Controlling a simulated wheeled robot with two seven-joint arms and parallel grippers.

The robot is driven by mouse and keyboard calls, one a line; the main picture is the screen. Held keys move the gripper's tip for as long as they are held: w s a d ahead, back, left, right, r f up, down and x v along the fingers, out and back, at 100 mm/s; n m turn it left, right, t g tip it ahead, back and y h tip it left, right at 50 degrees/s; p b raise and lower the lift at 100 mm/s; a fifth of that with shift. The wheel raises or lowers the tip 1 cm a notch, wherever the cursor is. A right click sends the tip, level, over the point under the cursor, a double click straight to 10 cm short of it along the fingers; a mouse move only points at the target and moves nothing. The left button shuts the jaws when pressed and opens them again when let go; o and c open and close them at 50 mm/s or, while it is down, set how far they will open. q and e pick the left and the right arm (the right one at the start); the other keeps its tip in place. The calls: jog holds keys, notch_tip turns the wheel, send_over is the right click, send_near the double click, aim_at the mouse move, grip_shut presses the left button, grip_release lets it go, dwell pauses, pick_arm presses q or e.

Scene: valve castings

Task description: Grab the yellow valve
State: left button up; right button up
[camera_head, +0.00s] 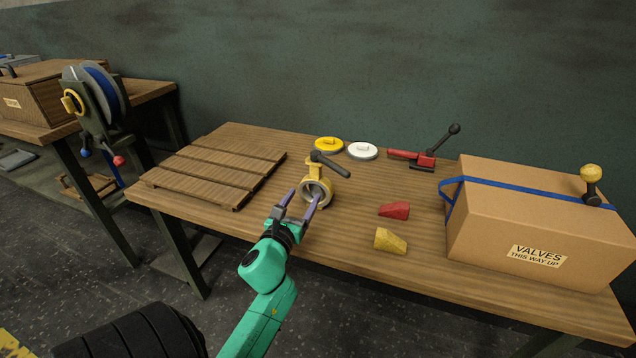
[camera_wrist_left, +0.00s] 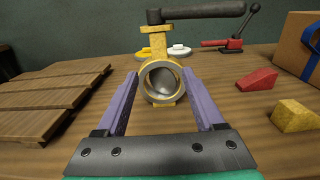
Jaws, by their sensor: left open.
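The yellow valve (camera_head: 316,181) stands upright on the wooden table, with a round bore facing my gripper and a dark lever handle on top. It also shows in the left wrist view (camera_wrist_left: 160,68), straight ahead between the fingers. My left gripper (camera_head: 303,200) is open, with its two purple fingers reaching toward the valve. In the left wrist view the fingertips (camera_wrist_left: 157,84) are on either side of the valve's lower body. A gap shows on the left; I cannot tell if the right finger touches. My right gripper is not in view.
A slatted wooden pallet (camera_head: 215,168) lies to the left. Yellow and white discs (camera_head: 362,150) and a red clamp (camera_head: 425,157) lie behind. Red (camera_head: 394,210) and yellow wedges (camera_head: 390,240) sit to the right, before a cardboard box (camera_head: 545,215) with a blue strap.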

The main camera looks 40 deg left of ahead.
aim_at(314, 178)
pick_arm(q)
jog(key=x, duration=0.5)
jog(key=shift+w, duration=0.3)
jog(key=x, duration=0.5)
jog(key=shift+a+r+p, duration=0.1)
jog(key=shift+a+p, duration=0.05)
jog(key=shift+p, duration=0.15)
jog(key=shift+w, duration=0.15)
jog(key=c, duration=0.8)
grip_shut()
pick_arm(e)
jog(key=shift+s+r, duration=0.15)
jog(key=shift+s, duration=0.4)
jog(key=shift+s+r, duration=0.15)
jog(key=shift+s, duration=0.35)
pick_arm(q)
jog(key=shift+f, duration=0.35)
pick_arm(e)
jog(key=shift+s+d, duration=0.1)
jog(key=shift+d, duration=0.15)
pick_arm(q)
jog(key=shift+r, duration=0.25)
